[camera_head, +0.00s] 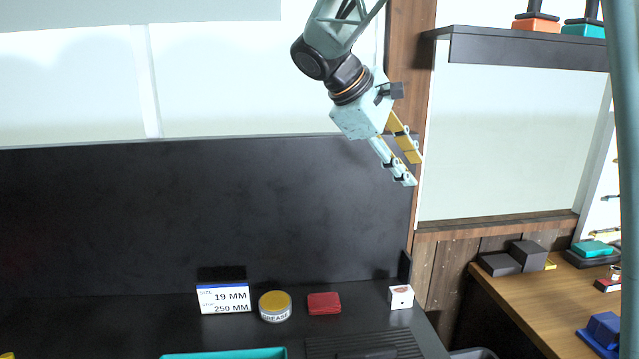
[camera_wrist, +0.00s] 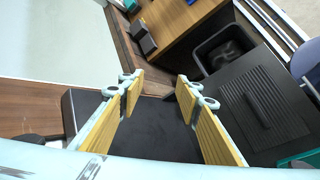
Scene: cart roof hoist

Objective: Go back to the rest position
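My gripper (camera_head: 413,170) hangs in the air at the upper middle of the head view, in front of the wall and above the right part of the black bench (camera_head: 150,325). Its fingers point down to the right. In the wrist view the two yellow-padded fingers of my gripper (camera_wrist: 155,88) stand apart with nothing between them. The gripper touches nothing that I can see.
On the bench stand a size sign (camera_head: 223,298), a grease tin (camera_head: 275,306), a red block (camera_head: 324,303) and a small white box (camera_head: 400,297). A teal tray (camera_head: 225,354) lies in front. At right are a wooden table (camera_head: 520,290) and a shelf (camera_head: 530,47).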

